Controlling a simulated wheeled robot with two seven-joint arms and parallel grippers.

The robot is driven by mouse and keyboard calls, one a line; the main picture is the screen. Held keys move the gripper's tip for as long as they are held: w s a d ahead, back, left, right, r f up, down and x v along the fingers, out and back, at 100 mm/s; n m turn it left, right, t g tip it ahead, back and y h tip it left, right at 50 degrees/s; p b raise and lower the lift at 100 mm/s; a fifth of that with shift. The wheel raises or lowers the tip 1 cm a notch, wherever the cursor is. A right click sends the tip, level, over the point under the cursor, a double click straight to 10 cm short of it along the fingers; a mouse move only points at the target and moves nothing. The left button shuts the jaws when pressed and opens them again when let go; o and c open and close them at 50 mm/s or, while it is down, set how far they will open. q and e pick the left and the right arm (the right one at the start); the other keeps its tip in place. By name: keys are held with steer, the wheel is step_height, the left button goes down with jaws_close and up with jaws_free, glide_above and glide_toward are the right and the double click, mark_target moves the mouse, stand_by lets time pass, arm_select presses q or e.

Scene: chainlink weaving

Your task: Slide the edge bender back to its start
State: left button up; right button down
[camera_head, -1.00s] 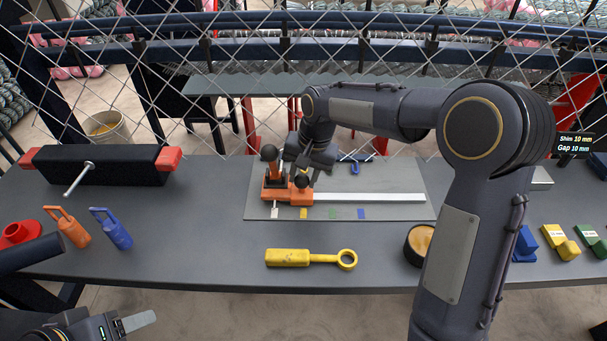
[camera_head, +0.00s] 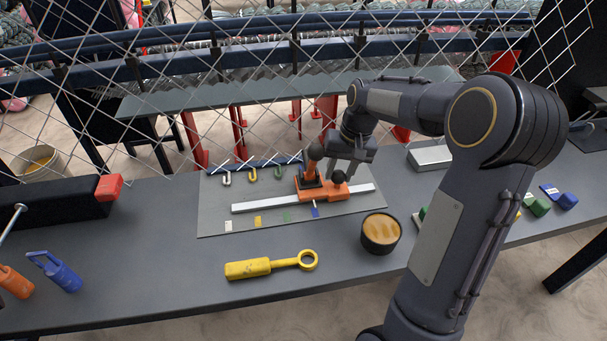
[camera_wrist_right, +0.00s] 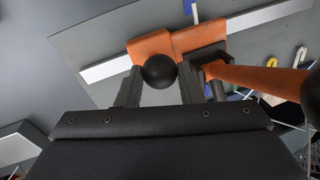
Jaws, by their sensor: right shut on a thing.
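The edge bender (camera_head: 322,193) is an orange carriage with an orange lever and black ball knobs, sitting on a pale straight rail (camera_head: 262,205). It stands right of the rail's middle, near the blue mark (camera_head: 315,210). White (camera_head: 228,225), yellow (camera_head: 258,221) and green (camera_head: 286,215) marks lie to its left. My right gripper (camera_head: 338,174) is shut on the bender's low black knob. In the wrist view the knob (camera_wrist_right: 160,71) sits between the two fingers, and the orange carriage (camera_wrist_right: 190,40) lies beyond. My left gripper is out of view.
Small white (camera_head: 226,178), yellow (camera_head: 252,174) and green (camera_head: 280,172) hooks stand behind the rail. A yellow ring-ended tool (camera_head: 270,266) and a round dark pot (camera_head: 381,233) are in front. Wire mesh hangs behind the table. The rail's left stretch is clear.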

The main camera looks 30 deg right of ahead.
steer(key=d, duration=0.2)
steer(key=s+d, duration=0.1)
steer(key=d, duration=0.1)
steer(key=s+d, duration=0.1)
steer(key=d, duration=0.2)
steer(key=shift+d, duration=0.1)
steer(key=c, duration=1.3)
jaws_free()
steer(key=shift+d, duration=0.1)
steer(key=shift+r, duration=0.1)
steer(key=r, duration=0.5)
steer(key=d+r, duration=0.1)
steer(key=r, duration=0.1)
steer(key=shift+s+r, duration=0.25)
steer(key=shift+s, duration=0.1)
